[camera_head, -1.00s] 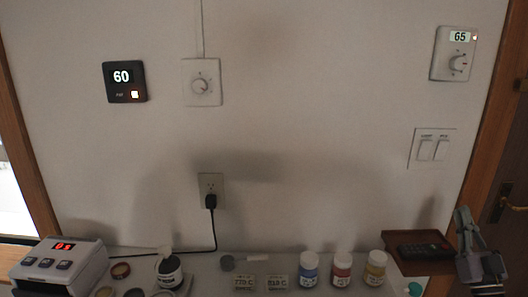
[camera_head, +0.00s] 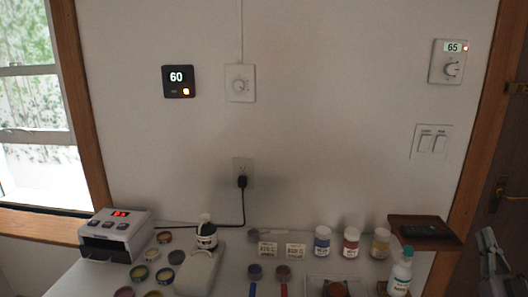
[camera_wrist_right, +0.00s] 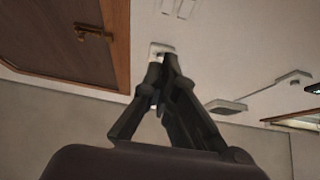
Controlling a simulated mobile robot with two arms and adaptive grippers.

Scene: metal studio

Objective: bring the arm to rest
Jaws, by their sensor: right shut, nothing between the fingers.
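My right gripper (camera_head: 494,270) is at the lower right edge of the head view, beside the wooden wall shelf and in front of the door side. In the right wrist view my right gripper (camera_wrist_right: 160,66) has its fingers closed together with nothing between them. It is apart from the wall and from the things on the table. My left gripper shows in neither view.
A table (camera_head: 222,282) holds a white device with a red display (camera_head: 116,235), several small jars and a white bottle (camera_head: 401,274). A wooden shelf (camera_head: 420,240) carries a dark remote (camera_head: 426,229). Thermostats, a dial and switches (camera_head: 431,142) are on the wall. A door (camera_head: 506,170) is at right.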

